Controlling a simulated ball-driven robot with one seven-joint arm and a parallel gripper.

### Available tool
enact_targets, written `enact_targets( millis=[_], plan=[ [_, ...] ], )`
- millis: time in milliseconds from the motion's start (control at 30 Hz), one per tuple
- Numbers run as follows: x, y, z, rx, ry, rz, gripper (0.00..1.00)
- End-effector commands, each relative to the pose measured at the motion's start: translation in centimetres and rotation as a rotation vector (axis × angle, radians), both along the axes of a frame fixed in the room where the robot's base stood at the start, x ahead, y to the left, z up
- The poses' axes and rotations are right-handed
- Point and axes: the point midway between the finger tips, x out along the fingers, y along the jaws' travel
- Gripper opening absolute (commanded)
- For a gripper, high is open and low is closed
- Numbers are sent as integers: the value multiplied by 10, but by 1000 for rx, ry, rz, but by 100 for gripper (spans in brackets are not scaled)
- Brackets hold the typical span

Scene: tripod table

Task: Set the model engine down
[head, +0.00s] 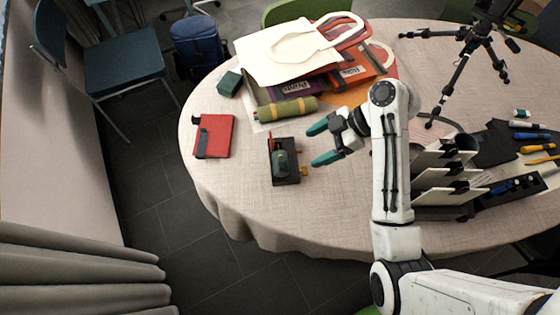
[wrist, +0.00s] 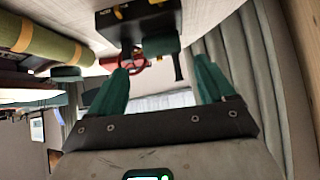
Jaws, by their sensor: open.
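The model engine (head: 281,162) has a green cylinder, a bit of red and a dark base with small brass-coloured parts. In the head view it stands on the light cloth of the round table (head: 232,185), near the front left edge. My gripper (head: 319,144) is open and empty, just right of the engine, its green fingers pointing left towards it. In the wrist view the engine (wrist: 160,45) appears upside down beyond the open fingers (wrist: 163,70), with its red wheel near the left finger. I see no finger closed on it.
A red notebook (head: 217,136) lies left of the engine. A file rack (head: 445,180), tools and a black tripod (head: 465,60) occupy the right. Bare cloth lies in front of the engine.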

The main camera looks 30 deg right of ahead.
Motion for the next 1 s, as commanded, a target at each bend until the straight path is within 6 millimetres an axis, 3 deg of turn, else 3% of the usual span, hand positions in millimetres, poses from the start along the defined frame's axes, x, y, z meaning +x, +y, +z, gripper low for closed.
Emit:
enact_targets(
  millis=[1000],
  plan=[
    [27,70,-74,3,-22,17,82]
  ],
)
